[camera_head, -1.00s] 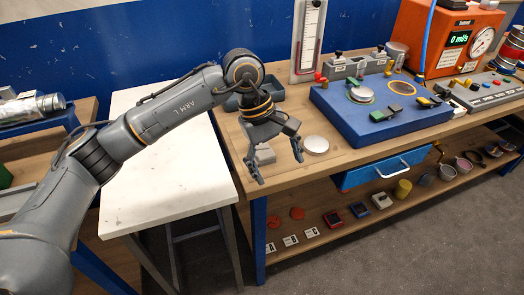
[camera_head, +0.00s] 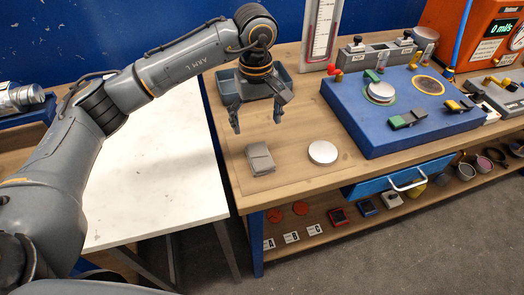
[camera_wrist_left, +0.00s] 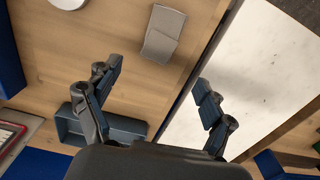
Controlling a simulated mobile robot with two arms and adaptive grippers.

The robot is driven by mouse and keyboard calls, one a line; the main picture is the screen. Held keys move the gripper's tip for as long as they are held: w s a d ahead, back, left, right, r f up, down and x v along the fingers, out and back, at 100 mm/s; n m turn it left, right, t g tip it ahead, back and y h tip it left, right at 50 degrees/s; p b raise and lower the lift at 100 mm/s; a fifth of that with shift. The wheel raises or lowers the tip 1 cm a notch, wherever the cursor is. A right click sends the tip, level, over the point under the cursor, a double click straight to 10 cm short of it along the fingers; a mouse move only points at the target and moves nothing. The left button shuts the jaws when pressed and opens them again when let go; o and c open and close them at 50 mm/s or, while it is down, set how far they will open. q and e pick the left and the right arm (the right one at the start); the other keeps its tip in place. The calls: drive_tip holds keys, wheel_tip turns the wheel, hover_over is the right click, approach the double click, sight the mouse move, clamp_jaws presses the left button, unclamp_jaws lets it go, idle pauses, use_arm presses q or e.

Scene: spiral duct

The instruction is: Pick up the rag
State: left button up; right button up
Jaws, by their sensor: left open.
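The rag (camera_head: 260,158) is a small grey folded cloth lying flat on the wooden bench top near its front left corner. It also shows in the left wrist view (camera_wrist_left: 162,33), beyond the fingertips. My left gripper (camera_head: 257,124) is open and empty. It hangs above the bench, farther back than the rag and apart from it. In the left wrist view its two fingers (camera_wrist_left: 160,78) are spread wide with nothing between them. My right gripper is in neither view.
A grey-blue tray (camera_head: 284,78) sits behind my gripper. A blue box with fittings (camera_head: 365,125) stands farther right. A white table (camera_head: 165,150) adjoins on the left. The bench around the rag is clear.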

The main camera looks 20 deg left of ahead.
use_arm(q)
drive_tip(key=p, duration=0.1)
hover_over(258, 151)
wheel_tip(258, 151, down, 5)
drive_tip(key=shift+a+f, duration=0.15)
drive_tip(key=shift+f+p, duration=0.4)
drive_tip(key=shift+f, duration=0.2)
wheel_tip(258, 151, down, 4)
drive_tip(key=shift+r+p, duration=0.25)
drive_tip(key=shift+p, duration=0.55)
drive_tip(key=shift+f, duration=0.4)
drive_tip(key=c, duration=1.3)
drive_tip(key=shift+o, duration=0.2)
drive_tip(key=shift+r, duration=0.1)
